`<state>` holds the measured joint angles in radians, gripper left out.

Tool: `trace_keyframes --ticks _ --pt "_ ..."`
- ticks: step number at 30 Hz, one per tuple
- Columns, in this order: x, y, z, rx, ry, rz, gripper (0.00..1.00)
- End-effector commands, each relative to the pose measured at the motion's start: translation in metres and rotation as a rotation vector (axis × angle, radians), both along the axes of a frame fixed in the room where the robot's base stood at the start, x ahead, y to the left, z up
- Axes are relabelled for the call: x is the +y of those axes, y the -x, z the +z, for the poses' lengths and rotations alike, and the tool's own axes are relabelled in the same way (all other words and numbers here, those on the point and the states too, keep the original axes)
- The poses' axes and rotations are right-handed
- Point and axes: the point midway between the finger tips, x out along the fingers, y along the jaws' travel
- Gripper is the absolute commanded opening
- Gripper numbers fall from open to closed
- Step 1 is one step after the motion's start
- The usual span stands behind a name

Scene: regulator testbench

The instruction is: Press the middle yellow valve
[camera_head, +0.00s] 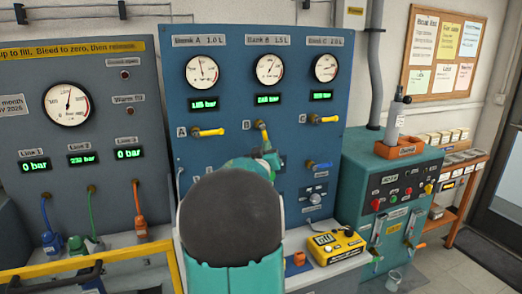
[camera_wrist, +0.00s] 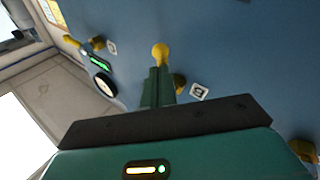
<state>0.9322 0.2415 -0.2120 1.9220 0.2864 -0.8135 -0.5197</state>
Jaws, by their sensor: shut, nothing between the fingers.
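The middle yellow valve (camera_head: 261,127), at label B on the blue panel, sits under the middle gauge. Its handle points down toward my gripper, unlike the sideways handles of yellow valves A (camera_head: 209,132) and C (camera_head: 324,120). In the wrist view the rounded yellow handle end (camera_wrist: 160,50) shows just past my fingertips, with its brass fitting (camera_wrist: 180,83) beside them. My gripper (camera_wrist: 158,70) is shut and empty, its tips at the handle; I cannot tell whether they touch. In the head view my arm hides the panel below the valve.
Blue handles, one visible at right (camera_head: 318,166), sit lower on the panel. A yellow box (camera_head: 336,246) rests on the ledge below right. A teal cabinet (camera_head: 392,200) stands right of the panel. A yellow rail (camera_head: 90,262) crosses the lower left.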

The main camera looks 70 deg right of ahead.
Motion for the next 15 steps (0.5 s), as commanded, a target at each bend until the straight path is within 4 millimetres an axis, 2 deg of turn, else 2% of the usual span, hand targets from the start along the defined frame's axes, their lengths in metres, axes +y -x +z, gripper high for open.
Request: trace_keyframes --ticks 15 --pt "-0.028 0.018 0.006 0.352 0.349 0.001 0.00"
